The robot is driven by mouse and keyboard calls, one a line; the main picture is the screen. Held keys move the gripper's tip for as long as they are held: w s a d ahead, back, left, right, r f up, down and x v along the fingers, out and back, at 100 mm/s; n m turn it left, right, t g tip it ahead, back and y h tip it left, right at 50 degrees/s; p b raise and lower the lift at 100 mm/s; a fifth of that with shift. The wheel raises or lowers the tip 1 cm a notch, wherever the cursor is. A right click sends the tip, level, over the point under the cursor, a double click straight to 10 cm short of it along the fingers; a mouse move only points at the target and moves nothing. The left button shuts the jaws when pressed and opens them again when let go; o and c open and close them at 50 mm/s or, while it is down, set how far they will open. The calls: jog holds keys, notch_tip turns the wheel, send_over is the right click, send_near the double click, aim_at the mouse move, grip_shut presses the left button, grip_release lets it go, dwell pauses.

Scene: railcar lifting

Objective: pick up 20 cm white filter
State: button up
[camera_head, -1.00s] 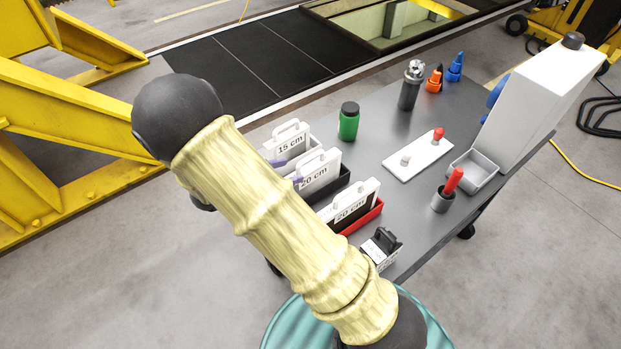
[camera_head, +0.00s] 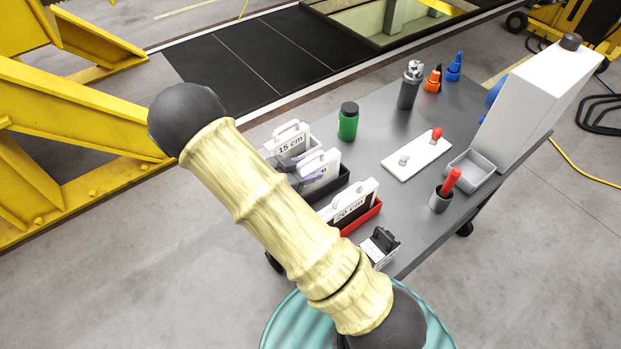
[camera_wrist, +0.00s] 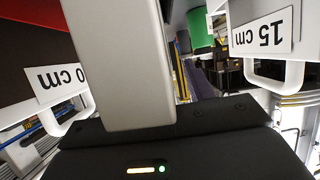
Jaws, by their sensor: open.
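The white 20 cm filter (camera_head: 325,162) stands upright in a dark tray (camera_head: 333,187), in the middle of the row on the cart. My gripper (camera_head: 302,172) is open at its left side. The dark fingers with purplish tips overlap its label, and I cannot tell whether they touch it. My forearm hides the lower left part of the row. A pale grey upright block (camera_wrist: 120,60) fills the middle of the wrist view; I cannot tell whether it is the filter or a finger.
A white 15 cm filter (camera_head: 290,139) stands behind. A green jar (camera_head: 348,122) stands behind on the grey cart (camera_head: 385,130).

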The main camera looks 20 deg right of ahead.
dwell(0.4)
grip_shut()
jog(key=shift+r, duration=0.15)
notch_tip(320, 180, up, 10)
jog(key=shift+f+b, duration=0.1)
jog(key=shift+b, duration=0.45)
dwell(0.6)
